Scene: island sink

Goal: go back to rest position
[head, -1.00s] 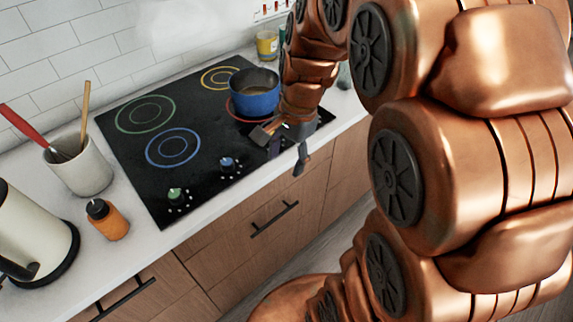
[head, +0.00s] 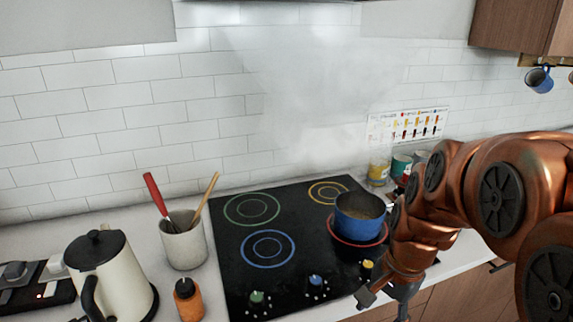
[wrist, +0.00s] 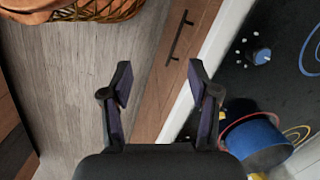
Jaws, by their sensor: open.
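My gripper (wrist: 160,85) is open and empty in the wrist view, with its two dark fingers apart above the cabinet front and floor. In the head view my gripper (head: 385,298) is at the lower right, by the front edge of the cooktop (head: 240,233). My copper arm reaches in from the right. A blue pot (head: 358,212) sits on the red-ringed burner, just beyond my gripper. The pot also shows in the wrist view (wrist: 262,143), to the right of the fingers.
A utensil crock (head: 184,245), an orange bottle (head: 188,302) and a cream kettle (head: 105,275) stand left of the cooktop. Jars (head: 378,172) stand behind the pot. A wicker basket (wrist: 100,10) is on the floor. Steam hangs before the tiled wall.

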